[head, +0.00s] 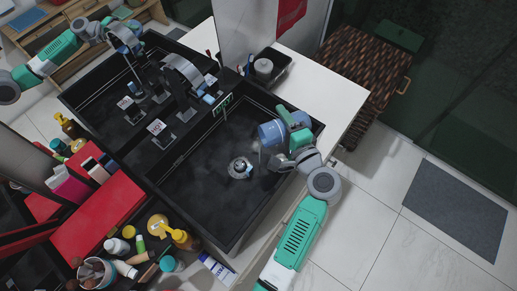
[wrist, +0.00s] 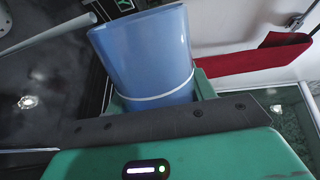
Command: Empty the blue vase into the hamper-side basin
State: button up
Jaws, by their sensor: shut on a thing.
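My gripper (head: 284,138) is shut on the blue vase (head: 270,134), over the right end of the black basin nearer the hamper (head: 214,205). In the wrist view the vase (wrist: 145,55) stands out beyond my gripper, with a pale band round it near the grip. In the head view it looks tilted, its wide end towards the basin's middle. Its inside is hidden, so I cannot tell what it holds. The basin's floor is dark, with a round metal drain (head: 239,168). The brown woven hamper (head: 362,75) stands at the upper right.
Faucets (head: 185,80) stand left of this basin, with another black basin (head: 105,100) beyond. Bottles and a red box (head: 97,222) crowd the front counter. A dark tray with a grey jar (head: 263,68) sits behind. The white counter (head: 325,88) at right is clear.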

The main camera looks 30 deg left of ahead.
jog(key=shift+s+a+r+n, duration=0.1)
jog(key=shift+r+n, duration=0.3)
jog(key=shift+n, duration=0.1)
dwell(0.5)
